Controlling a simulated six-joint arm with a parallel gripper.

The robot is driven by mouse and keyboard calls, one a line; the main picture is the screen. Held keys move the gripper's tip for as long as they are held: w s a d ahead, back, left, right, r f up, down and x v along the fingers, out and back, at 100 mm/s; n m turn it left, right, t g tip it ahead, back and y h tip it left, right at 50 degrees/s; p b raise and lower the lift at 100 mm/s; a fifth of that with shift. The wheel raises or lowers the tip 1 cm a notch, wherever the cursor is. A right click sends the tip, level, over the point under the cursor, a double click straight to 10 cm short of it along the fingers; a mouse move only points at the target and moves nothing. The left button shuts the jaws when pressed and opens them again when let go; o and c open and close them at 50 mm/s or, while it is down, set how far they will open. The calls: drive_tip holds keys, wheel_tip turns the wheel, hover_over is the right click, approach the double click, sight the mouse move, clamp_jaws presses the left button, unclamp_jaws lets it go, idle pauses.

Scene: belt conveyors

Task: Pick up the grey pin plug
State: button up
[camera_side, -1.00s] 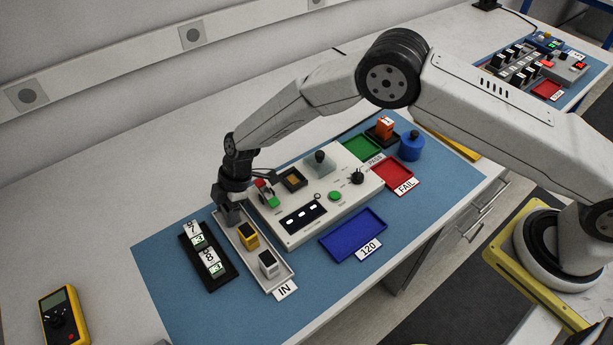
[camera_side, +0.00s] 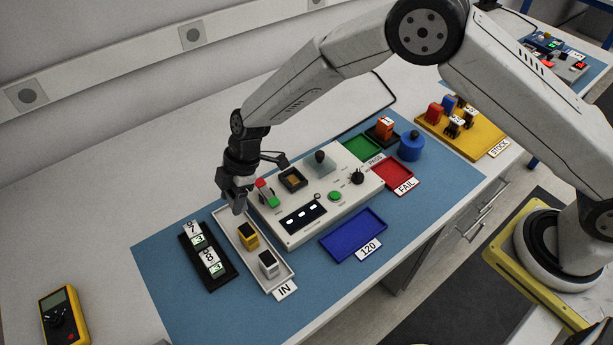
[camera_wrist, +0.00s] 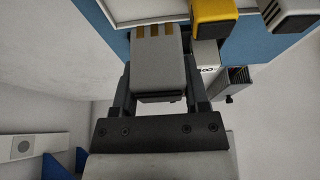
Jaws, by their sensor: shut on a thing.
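My gripper (camera_side: 236,196) is shut on the grey pin plug (camera_wrist: 158,62), a light grey block with gold strips at its end. In the wrist view it sits between the two fingers of my gripper (camera_wrist: 157,85). In the side view my gripper is above the far end of the white IN tray (camera_side: 283,283), and the fingers mostly hide the plug. A yellow plug (camera_side: 248,236) and a whitish-grey plug (camera_side: 268,264) with dark tops stand in the tray below. They also show at the top of the wrist view, the yellow one (camera_wrist: 212,12) and the whitish one (camera_wrist: 288,14).
A black holder (camera_side: 222,277) with white labelled modules stands left of the tray. The white test panel (camera_side: 330,213) with buttons is close on the right. A blue tray (camera_side: 352,233), a red FAIL tray (camera_side: 393,172) and a yellow STOCK tray (camera_side: 478,141) lie farther right.

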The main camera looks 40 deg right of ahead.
drive_tip(key=s+d+r, duration=0.5)
drive_tip(key=s+r, duration=0.1)
drive_tip(key=s, duration=0.3)
drive_tip(key=shift+s+d+r, duration=0.15)
drive_tip(key=shift+s+r, duration=0.15)
drive_tip(key=shift+s, duration=0.1)
idle(0.4)
drive_tip(key=o, duration=0.4)
drive_tip(key=c, duration=0.3)
drive_tip(key=shift+w+d, duration=0.25)
drive_tip(key=shift+w, duration=0.2)
drive_tip(key=shift+c, duration=0.2)
drive_tip(key=w+d+f, duration=0.1)
drive_tip(key=w+d, duration=0.8)
drive_tip(key=w, duration=0.1)
drive_tip(key=shift+d+f, duration=0.25)
drive_tip(key=shift+f, duration=0.05)
